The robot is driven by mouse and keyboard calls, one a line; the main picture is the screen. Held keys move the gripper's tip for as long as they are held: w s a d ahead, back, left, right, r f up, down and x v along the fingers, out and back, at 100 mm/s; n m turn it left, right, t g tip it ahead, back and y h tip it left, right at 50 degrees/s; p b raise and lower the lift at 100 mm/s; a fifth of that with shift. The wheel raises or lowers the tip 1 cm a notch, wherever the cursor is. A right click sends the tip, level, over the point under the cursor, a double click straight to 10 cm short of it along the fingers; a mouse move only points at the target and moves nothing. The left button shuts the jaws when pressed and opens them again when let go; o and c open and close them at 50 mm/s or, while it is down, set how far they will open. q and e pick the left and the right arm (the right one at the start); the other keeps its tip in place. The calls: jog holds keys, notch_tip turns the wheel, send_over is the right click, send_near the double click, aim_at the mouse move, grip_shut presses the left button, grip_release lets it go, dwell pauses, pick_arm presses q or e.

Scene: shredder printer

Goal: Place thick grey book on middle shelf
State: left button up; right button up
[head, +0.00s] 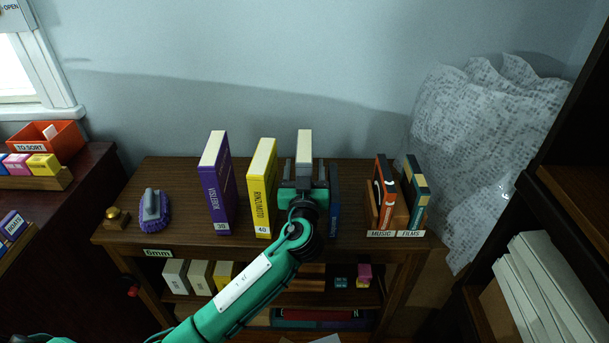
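The grey book (304,145) stands upright on the top of the wooden shelf unit (260,244), with pale page edges facing up. My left gripper (304,167) reaches over from the front, one finger on each side of the book. Narrow gaps seem to show between fingers and book, so it looks open. The gripper and wrist hide the book's lower part. The middle shelf (312,300) lies below the top and holds several small books at its left. My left arm covers part of it. My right gripper is not in view.
A purple book (217,185) and a yellow book (262,190) stand left of the gripper, a dark blue one (335,200) close right. Orange and green books (397,195) stand in holders at right.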

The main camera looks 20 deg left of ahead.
pick_arm(q)
jog(key=shift+w, duration=0.1)
jog(key=shift+c, duration=0.2)
grip_shut()
jog(key=shift+r, duration=0.1)
jog(key=shift+r, duration=0.15)
